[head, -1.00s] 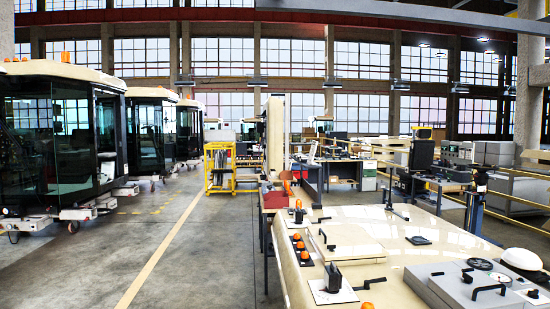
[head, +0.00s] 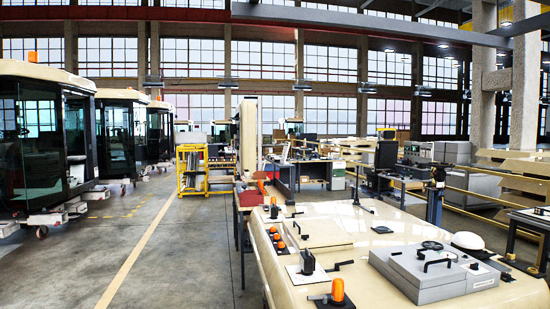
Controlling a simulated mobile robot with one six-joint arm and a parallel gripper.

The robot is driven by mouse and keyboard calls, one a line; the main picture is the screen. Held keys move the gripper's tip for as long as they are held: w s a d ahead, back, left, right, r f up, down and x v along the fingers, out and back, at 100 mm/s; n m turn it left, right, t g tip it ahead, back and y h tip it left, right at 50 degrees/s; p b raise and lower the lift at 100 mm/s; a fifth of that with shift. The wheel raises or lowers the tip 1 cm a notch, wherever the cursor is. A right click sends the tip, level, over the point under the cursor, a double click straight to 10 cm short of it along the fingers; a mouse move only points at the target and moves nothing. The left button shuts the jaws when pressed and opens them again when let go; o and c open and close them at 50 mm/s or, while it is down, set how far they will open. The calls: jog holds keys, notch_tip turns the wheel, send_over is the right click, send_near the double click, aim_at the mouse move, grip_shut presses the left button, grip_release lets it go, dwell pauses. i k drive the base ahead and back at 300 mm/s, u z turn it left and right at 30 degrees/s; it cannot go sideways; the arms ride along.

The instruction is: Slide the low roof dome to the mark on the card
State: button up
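My gripper is not in view. A cream cab roof panel (head: 410,222) lies across the front right of the head view. A smooth white low dome (head: 468,241) sits toward its right side, behind a grey hatch box. A smaller dark low piece (head: 382,229) lies near the middle of the panel. I cannot tell for sure which is the roof dome of the task. I cannot make out a card with a mark.
A grey hatch box (head: 432,272) with black handles stands on the panel. Orange beacons (head: 338,290) stand along its left side. A dark-legged table (head: 528,222) is at the right edge. A yellow rack (head: 192,170) stands behind. The floor (head: 150,245) on the left is clear.

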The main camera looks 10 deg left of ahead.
aim_at(469, 243)
jog(key=u, duration=0.45)
jog(key=i, duration=1.05)
jog(key=u, duration=0.8)
jog(key=i, duration=0.8)
jog(key=u, duration=0.25)
jog(key=i, duration=1.7)
jog(key=z, duration=0.4)
jog(key=i, duration=0.75)
jog(key=z, duration=1)
jog(key=i, duration=0.9)
jog(key=z, duration=0.45)
